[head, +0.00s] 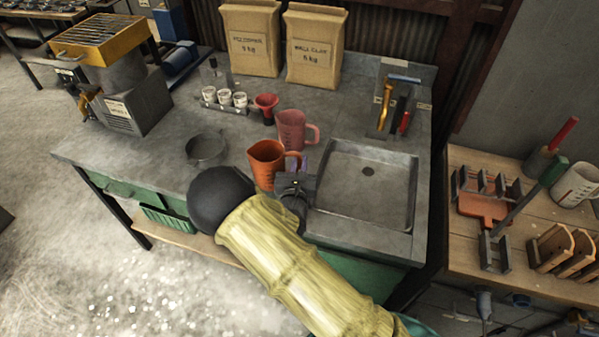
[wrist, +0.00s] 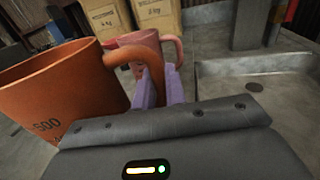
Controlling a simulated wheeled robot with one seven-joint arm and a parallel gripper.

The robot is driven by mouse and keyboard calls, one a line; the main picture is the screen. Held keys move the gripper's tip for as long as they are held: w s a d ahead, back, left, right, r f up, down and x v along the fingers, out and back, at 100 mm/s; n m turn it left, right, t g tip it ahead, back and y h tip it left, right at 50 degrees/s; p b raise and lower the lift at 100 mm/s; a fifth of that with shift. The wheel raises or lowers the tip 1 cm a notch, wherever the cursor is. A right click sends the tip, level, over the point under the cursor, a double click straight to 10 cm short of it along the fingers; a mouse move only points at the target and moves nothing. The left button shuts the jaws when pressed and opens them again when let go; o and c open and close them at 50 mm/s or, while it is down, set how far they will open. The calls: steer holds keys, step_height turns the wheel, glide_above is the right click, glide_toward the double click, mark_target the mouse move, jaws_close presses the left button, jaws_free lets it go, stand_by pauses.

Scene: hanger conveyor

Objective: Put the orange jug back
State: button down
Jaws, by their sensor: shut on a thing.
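The orange jug (head: 264,163) is near the front of the grey worktop, left of the sink. My gripper (head: 297,168) is at its right side, shut on its handle. In the wrist view the orange jug (wrist: 60,92) fills the left, with a "500" mark on its wall, and the purple fingertips of my gripper (wrist: 160,85) close around the handle. The jug looks upright in the head view; whether its base touches the worktop is hidden by my arm. A pink jug (head: 293,130) stands just behind it, also seen in the wrist view (wrist: 140,45).
The sink (head: 408,195) lies to the right. A red funnel (head: 266,104), white cups (head: 224,98) and a grey pan (head: 206,149) stand behind and left. Two paper bags (head: 315,48) are at the back wall. A wooden bench (head: 470,255) with holders is at the right.

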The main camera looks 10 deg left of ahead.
steer(key=shift+f, duration=1.95)
steer(key=shift+f, duration=0.15)
steer(key=c, duration=1.5)
jaws_free()
steer(key=shift+o, duration=0.2)
steer(key=s, duration=0.4)
steer(key=s+d+b, duration=0.1)
steer(key=s, duration=0.3)
steer(key=s+b, duration=0.1)
steer(key=s, duration=0.3)
steer(key=shift+d+r, duration=0.2)
